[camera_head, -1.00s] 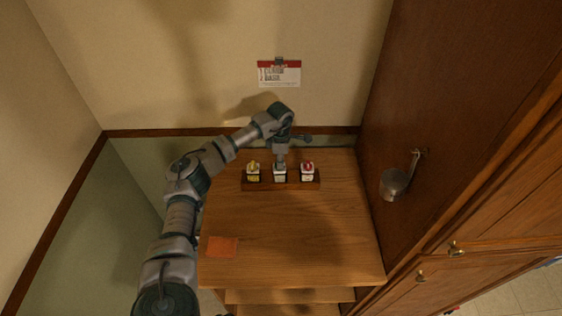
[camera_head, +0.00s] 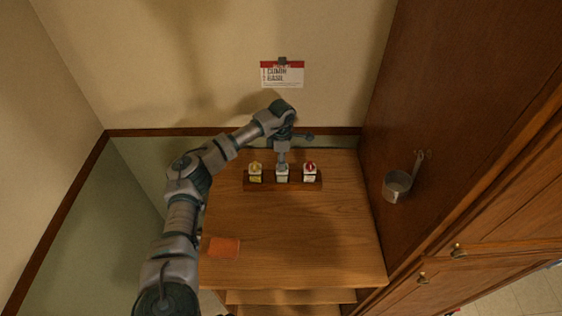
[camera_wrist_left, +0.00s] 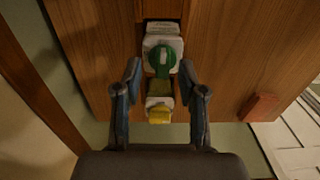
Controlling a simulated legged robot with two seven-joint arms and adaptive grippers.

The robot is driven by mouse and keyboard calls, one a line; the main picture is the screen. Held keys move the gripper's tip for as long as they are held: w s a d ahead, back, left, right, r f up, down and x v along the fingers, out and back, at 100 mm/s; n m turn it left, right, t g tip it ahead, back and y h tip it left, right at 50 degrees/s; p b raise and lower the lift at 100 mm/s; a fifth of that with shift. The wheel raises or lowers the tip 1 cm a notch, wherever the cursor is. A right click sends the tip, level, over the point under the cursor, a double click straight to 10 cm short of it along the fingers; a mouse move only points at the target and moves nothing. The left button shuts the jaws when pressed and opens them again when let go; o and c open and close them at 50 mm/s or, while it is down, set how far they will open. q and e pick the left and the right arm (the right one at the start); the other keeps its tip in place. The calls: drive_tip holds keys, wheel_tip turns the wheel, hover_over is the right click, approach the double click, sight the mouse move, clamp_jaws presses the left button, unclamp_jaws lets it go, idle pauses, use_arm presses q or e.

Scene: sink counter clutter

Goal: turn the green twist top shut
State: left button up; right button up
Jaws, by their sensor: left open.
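The green twist top (camera_wrist_left: 160,58) sits on a white square container, with its raised grip running roughly up and down the left wrist view. In the head view this middle container (camera_head: 282,177) stands in a dark wooden rack, and my gripper hides its top. My left gripper (camera_wrist_left: 160,66) is open, its two fingertips on either side of the green top, with small gaps showing. In the head view the left gripper (camera_head: 282,162) points down over the middle container. My right gripper is not in view.
A yellow-topped container (camera_head: 255,173) and a red-topped one (camera_head: 310,172) flank the middle one in the rack (camera_head: 283,186). An orange-brown square (camera_head: 224,248) lies at the counter's front left. A metal ladle (camera_head: 397,186) hangs right; a card (camera_head: 282,74) is on the wall. The counter's middle is clear.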

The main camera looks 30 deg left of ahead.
use_arm(q)
wheel_tip(320, 180, up, 11)
idle(0.3)
drive_tip(key=shift+a, duration=0.1)
